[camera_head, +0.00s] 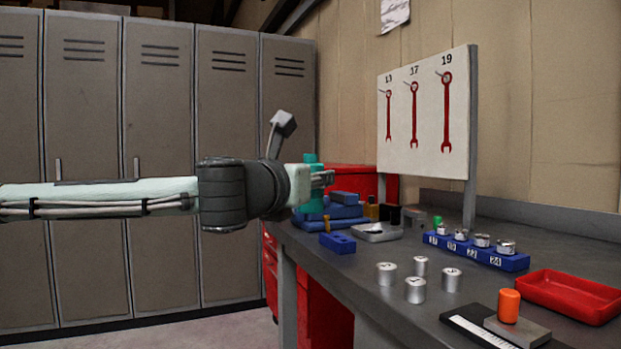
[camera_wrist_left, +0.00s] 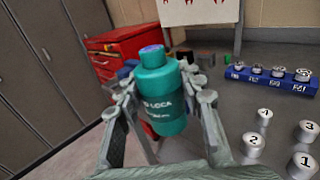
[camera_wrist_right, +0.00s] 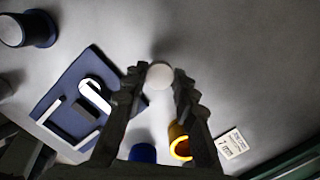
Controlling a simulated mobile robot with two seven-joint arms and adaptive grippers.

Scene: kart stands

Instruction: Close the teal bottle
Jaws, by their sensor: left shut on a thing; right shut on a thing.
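The teal bottle (camera_head: 312,200) is held upright by my left gripper (camera_head: 318,178) at the far end of the bench. In the left wrist view, the bottle (camera_wrist_left: 162,100) is between the two fingers (camera_wrist_left: 164,100), its narrower neck upward. Its top (camera_wrist_left: 152,49) shows a purple-blue round face; I cannot tell whether this is an opening or a cover. My right gripper (camera_wrist_right: 158,85) is out of the head view. In the right wrist view its fingers are closed on a small pale round thing (camera_wrist_right: 158,75), possibly a cap.
Several numbered metal weights (camera_head: 415,290), a blue socket rack (camera_head: 475,252), a red tray (camera_head: 570,295) and an orange-handled tool (camera_head: 509,306) stand on the bench. Below my right gripper are a blue tray (camera_wrist_right: 75,100) with pale shapes and a yellow ring (camera_wrist_right: 180,143). Lockers (camera_head: 160,150) stand behind.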

